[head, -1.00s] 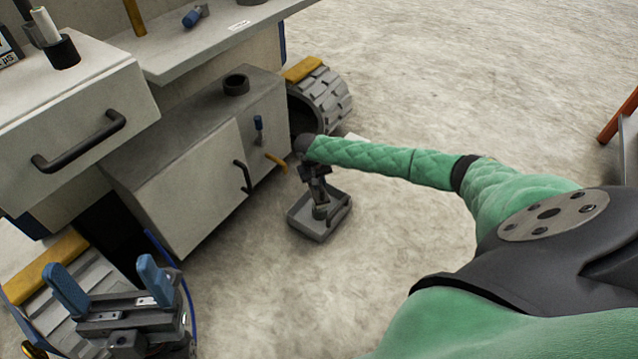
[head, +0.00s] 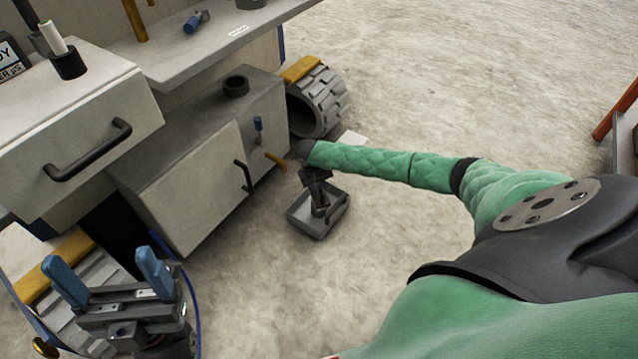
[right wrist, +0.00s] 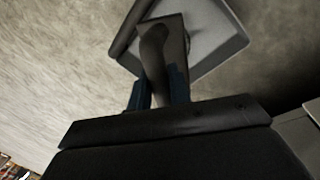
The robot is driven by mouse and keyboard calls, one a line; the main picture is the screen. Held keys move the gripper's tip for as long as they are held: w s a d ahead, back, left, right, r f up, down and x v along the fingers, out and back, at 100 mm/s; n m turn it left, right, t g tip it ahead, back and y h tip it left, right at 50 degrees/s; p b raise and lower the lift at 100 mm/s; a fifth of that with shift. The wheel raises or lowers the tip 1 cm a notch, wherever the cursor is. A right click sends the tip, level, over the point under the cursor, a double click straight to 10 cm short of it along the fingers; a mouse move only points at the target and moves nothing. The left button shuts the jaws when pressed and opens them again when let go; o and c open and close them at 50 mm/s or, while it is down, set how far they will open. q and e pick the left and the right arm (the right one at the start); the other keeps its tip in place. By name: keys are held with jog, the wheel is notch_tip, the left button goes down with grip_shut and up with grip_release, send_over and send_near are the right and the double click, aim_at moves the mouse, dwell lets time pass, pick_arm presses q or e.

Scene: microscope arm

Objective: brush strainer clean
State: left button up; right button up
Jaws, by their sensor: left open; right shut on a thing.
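My right gripper (head: 318,182) reaches down over a small grey tray (head: 334,224) on the floor. It is shut on a dark thing with a rounded handle, possibly the brush (right wrist: 153,52), between its blue fingers in the right wrist view. Bristles do not show, and whether the held thing touches the pale surface is unclear. My left gripper (head: 110,266) is open and empty at the lower left, away from the tray.
A grey cabinet (head: 190,190) with handles stands left of the tray, with a dark ring (head: 236,86) on top. A drawer unit (head: 75,125) juts out nearer. A treaded wheel (head: 320,100) is behind the tray. The floor right of the tray is clear.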

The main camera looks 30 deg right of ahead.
jog(key=shift+s+a+p, duration=0.1)
jog(key=shift+s+p, duration=0.2)
jog(key=shift+p, duration=0.05)
jog(key=shift+w, duration=0.1)
jog(key=shift+w+d+p, duration=0.2)
jog(key=shift+w+p, duration=0.1)
jog(key=shift+w, duration=0.4)
jog(key=shift+w+d+p, duration=0.2)
jog(key=shift+w+p, duration=0.1)
jog(key=shift+w, duration=0.35)
jog(key=shift+r, duration=0.1)
jog(key=shift+s+a+p, duration=0.2)
jog(key=shift+s+p, duration=0.6)
jog(key=shift+p, duration=0.5)
jog(key=shift+s+a+p, duration=0.15)
jog(key=shift+s+p, duration=0.45)
jog(key=shift+p, duration=0.2)
jog(key=shift+s, duration=0.1)
